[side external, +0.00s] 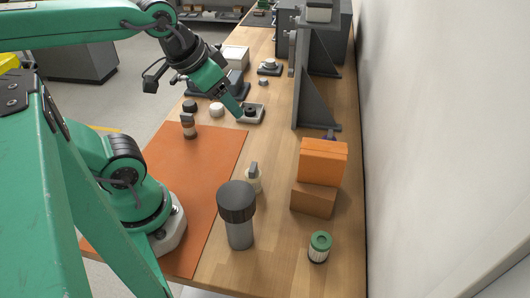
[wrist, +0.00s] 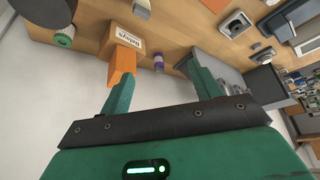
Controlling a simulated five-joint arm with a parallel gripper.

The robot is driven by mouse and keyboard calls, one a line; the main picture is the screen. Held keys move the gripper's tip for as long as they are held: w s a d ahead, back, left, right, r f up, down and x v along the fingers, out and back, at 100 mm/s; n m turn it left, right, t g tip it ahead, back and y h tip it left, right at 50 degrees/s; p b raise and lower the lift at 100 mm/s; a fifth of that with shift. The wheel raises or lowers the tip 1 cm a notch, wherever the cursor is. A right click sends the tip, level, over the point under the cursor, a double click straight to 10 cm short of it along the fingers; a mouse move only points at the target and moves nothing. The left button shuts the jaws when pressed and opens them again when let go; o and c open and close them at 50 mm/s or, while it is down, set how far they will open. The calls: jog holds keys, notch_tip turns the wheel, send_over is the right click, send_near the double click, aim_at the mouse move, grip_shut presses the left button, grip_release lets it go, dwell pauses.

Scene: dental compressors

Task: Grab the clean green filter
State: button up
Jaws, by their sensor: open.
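In the wrist view the green filter (wrist: 63,36) shows at the upper left, beyond the left finger. My gripper (side external: 240,112) is far back on the bench, well away from the filter, above or beside a small grey tray with a dark round part. In the wrist view my gripper (wrist: 161,64) has its two fingers wide apart, with nothing held between them.
Orange boxes (side external: 322,162) stand behind the filter. A grey canister with a dark cap (side external: 237,203) stands to its left. A dark bracket (side external: 312,80) rises at the back right.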

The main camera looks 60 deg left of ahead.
jog(key=shift+w+d, duration=0.1)
jog(key=m+g, duration=0.1)
jog(key=g, duration=0.4)
send_over(322, 240)
jog(key=f, duration=1)
jog(key=a+f, duration=0.1)
jog(key=f, duration=0.4)
jog(key=shift+w, duration=0.1)
jog(key=shift+d+f+g, duration=0.3)
jog(key=shift+d+f, duration=0.1)
jog(key=shift+d, duration=0.05)
jog(key=shift+f, duration=1.25)
jog(key=shift+f, duration=2.6)
